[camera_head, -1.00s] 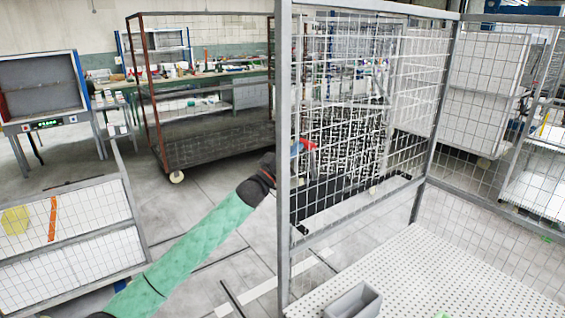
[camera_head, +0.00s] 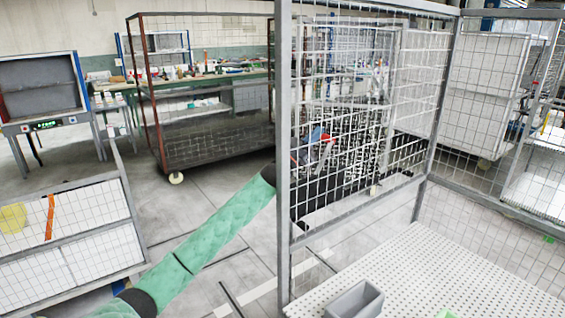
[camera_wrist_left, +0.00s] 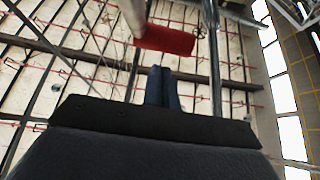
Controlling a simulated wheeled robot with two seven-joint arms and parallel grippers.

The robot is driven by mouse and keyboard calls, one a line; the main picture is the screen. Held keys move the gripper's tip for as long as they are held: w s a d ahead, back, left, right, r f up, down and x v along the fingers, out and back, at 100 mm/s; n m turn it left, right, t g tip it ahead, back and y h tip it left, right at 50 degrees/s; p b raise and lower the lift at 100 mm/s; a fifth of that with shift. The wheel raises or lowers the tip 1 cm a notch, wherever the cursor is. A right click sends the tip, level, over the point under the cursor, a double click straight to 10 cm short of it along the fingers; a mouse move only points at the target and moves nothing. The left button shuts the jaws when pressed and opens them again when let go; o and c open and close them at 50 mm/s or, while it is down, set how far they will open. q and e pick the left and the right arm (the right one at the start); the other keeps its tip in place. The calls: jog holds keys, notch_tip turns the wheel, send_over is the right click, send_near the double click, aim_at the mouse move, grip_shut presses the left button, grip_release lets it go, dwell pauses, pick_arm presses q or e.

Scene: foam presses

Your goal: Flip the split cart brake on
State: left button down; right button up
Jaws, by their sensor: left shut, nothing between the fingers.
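A red block-like piece (camera_wrist_left: 163,40) on a pale rod shows in the left wrist view, just beyond my left gripper (camera_wrist_left: 162,72). The gripper's dark blue fingers are together with nothing between them. They point at the red piece; I cannot tell whether they touch it. In the head view my green-sleeved left arm passes behind a grey post, and a red patch (camera_head: 326,139) shows through the mesh near its end. The gripper there is largely hidden by the mesh. I cannot tell whether the red piece is the brake, or its state. My right gripper is not in view.
A grey post and wire-mesh panel (camera_head: 284,220) stand in front of my left arm's end. A white perforated shelf (camera_head: 430,275) with a grey bin (camera_head: 354,300) is at lower right. A brown-framed mesh cart (camera_head: 215,150) stands behind.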

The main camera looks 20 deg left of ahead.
pick_arm(q)
jog(key=shift+w+d+f, duration=0.1)
jog(key=shift+w+d, duration=0.1)
jog(key=shift+w, duration=0.05)
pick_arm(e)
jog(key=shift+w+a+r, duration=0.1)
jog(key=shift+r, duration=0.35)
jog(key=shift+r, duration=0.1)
